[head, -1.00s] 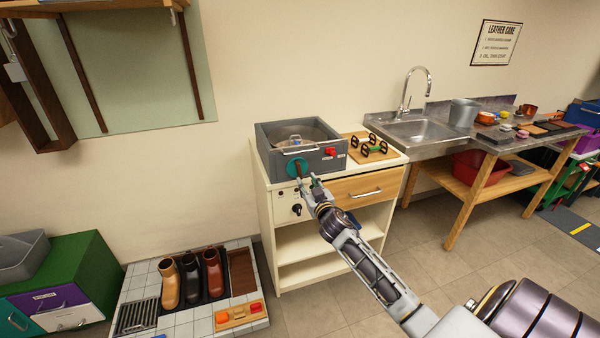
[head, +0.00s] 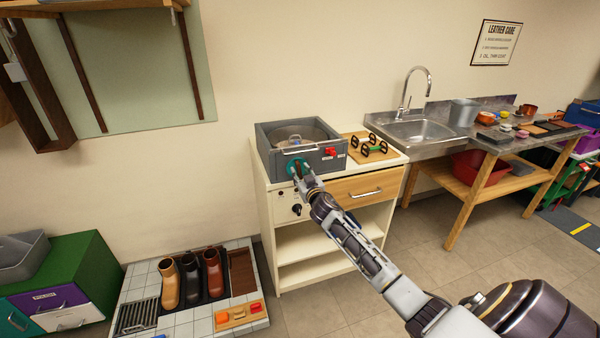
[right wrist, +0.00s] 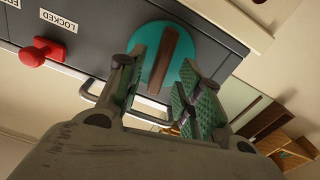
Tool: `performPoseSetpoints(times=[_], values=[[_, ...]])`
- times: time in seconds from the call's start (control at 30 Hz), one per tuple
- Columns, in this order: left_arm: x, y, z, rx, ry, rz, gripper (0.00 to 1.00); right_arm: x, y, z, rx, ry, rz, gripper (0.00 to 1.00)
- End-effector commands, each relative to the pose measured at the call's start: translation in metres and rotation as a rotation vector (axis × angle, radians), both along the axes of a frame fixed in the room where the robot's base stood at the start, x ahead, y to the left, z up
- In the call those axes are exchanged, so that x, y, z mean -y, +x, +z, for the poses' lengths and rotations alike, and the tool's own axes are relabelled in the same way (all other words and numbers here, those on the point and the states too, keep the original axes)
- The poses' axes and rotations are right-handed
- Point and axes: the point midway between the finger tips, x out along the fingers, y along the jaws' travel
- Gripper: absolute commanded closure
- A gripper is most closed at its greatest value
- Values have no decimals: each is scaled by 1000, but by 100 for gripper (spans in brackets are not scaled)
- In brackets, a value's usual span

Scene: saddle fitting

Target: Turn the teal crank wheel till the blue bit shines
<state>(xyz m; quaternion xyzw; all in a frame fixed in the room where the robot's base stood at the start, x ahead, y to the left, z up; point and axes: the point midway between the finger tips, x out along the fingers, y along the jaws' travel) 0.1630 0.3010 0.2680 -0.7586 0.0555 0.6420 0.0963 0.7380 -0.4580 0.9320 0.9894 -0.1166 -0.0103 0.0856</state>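The teal crank wheel (head: 294,170) is on the front of a grey box (head: 272,158) on the cream cabinet. In the right wrist view, the wheel (right wrist: 183,50) has a brown bar (right wrist: 165,60) across its face. My right gripper (head: 300,169) is at the wheel and covers part of it in the head view. In the right wrist view, its green-padded fingers (right wrist: 166,78) are open, one on each side of the bar, with gaps left. I cannot make out a shining blue bit. My left gripper is out of view.
A wooden board with black handles (head: 374,147) lies to the right on the cabinet. Boots (head: 190,277) stand on a tiled platform below left.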

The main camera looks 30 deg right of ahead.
Motion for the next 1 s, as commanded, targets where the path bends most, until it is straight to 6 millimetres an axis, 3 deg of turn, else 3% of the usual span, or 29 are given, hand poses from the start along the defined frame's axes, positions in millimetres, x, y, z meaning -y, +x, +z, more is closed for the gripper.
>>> performPoseSetpoints(times=[0.3, 0.7, 1.0], values=[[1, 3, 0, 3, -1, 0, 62, 4, 15, 0, -1, 0, 0, 64], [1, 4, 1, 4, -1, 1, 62, 5, 17, 0, 0, 0, 0, 64], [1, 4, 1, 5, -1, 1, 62, 4, 17, 0, 0, 0, 0, 100]])
